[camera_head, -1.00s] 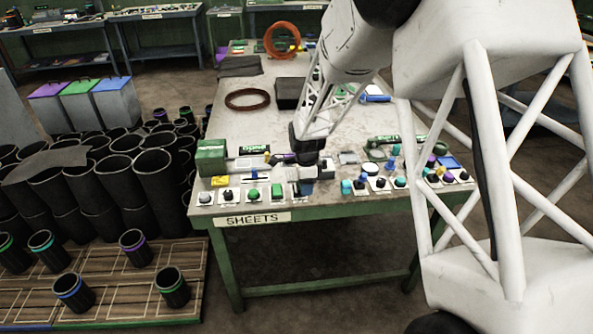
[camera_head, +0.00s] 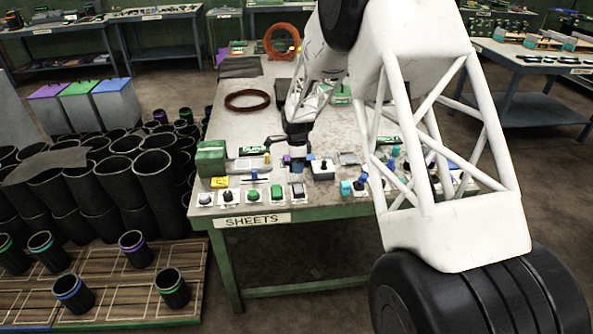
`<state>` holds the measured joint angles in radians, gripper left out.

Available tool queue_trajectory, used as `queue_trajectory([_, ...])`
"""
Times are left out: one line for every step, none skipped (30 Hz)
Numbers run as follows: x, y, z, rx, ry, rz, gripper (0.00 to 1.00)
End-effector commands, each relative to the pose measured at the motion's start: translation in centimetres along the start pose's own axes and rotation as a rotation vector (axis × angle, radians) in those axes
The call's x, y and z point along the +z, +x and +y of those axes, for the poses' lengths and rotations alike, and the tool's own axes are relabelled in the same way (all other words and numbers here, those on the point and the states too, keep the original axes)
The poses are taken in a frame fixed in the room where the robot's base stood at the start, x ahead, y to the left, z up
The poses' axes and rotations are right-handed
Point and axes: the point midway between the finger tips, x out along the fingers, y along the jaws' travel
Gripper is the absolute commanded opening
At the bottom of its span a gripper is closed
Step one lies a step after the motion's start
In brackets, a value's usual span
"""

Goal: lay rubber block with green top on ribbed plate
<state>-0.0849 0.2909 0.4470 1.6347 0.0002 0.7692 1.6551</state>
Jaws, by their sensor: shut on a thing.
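My gripper (camera_head: 298,168) is above the front part of the table, behind a row of small blocks on white plates. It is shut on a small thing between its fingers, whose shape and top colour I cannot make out. In the front row a block with a green top (camera_head: 277,192) sits on a white plate, and a rounder green-topped piece (camera_head: 253,194) is left of it. A dark block (camera_head: 297,190) stands at the row's right end. I cannot tell which piece is the ribbed plate at this size.
A grey block on a white base (camera_head: 322,168) stands close to the gripper's right. Teal, blue and black pieces crowd the front right, partly behind my arm. A green box (camera_head: 211,158) is at the left edge. The table (camera_head: 237,121) is mostly bare farther back.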

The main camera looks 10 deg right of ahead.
Motion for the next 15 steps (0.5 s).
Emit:
queue_trajectory([0.03, 0.03, -0.37, 0.0, 0.0, 0.0, 0.23])
queue_trajectory([0.04, 0.04, -0.52, 0.0, 0.0, 0.0, 0.23])
queue_trajectory([0.05, 0.07, -0.67, 0.0, 0.0, 0.0, 0.23])
queue_trajectory([0.06, 0.08, -0.75, 0.0, 0.0, 0.0, 0.23])
queue_trajectory([0.06, 0.09, -0.8, 0.0, 0.0, 0.0, 0.23])
queue_trajectory([0.07, 0.1, -0.85, 0.0, 0.0, 0.0, 0.23])
queue_trajectory([0.07, 0.1, -0.86, 0.0, 0.0, 0.0, 0.23])
queue_trajectory([0.07, 0.1, -0.87, 0.0, 0.0, 0.0, 0.23])
queue_trajectory([0.07, 0.09, -0.86, 0.0, 0.0, 0.0, 0.23])
queue_trajectory([0.07, 0.09, -0.86, 0.0, 0.0, 0.0, 0.23])
queue_trajectory([0.07, 0.08, -0.86, 0.0, 0.0, 0.0, 0.23])
queue_trajectory([0.07, 0.09, -0.85, 0.0, 0.0, 0.0, 0.23])
queue_trajectory([0.07, 0.08, -0.85, 0.0, 0.0, 0.0, 0.23])
queue_trajectory([0.07, 0.09, -0.85, 0.0, 0.0, 0.0, 0.23])
queue_trajectory([0.07, 0.16, -0.84, 0.0, 0.0, 0.0, 0.23])
